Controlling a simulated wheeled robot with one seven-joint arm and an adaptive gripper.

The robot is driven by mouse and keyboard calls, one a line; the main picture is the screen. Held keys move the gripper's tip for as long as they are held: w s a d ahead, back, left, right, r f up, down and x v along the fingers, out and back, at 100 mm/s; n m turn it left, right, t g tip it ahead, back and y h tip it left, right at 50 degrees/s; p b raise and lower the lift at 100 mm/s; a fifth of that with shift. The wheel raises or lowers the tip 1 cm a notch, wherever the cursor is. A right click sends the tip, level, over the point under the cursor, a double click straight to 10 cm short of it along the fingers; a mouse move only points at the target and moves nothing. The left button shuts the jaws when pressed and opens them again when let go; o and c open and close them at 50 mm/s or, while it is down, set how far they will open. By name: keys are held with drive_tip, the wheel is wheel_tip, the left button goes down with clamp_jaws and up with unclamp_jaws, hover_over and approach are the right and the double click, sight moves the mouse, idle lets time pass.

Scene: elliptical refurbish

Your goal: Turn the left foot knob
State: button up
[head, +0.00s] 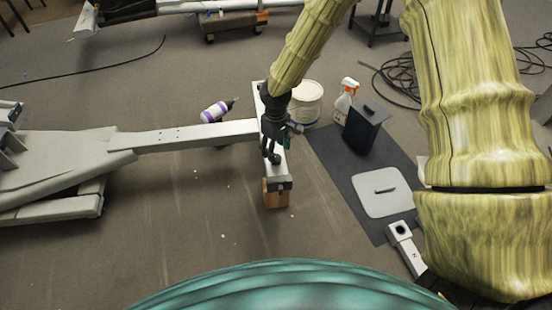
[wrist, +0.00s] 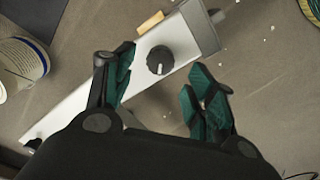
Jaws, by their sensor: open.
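A round dark knob (wrist: 160,60) with a light pointer line stands on the pale crossbar (wrist: 172,40) of the elliptical, near its grey end cap (wrist: 201,27). In the wrist view my gripper (wrist: 162,74) is open, with one green-padded finger on each side of the knob and visible gaps between. The fingers do not appear to touch it. In the head view my gripper (head: 284,132) hangs over the crossbar (head: 276,172). A small dark shape there may be the knob or a fingertip; I cannot tell.
A wooden block (head: 276,200) sits under the crossbar's near end. A long beam (head: 190,136) joins the crossbar from the left. A white bucket (head: 307,103), a spray bottle (head: 346,100) and a dark mat (head: 338,148) lie to the right. The floor left of the crossbar is mostly clear.

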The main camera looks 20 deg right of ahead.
sight(276, 157)
drive_tip(key=shift+f+b, duration=0.65)
drive_tip(key=shift+f, duration=1.4)
drive_tip(key=shift+r, duration=0.1)
drive_tip(key=c, duration=1)
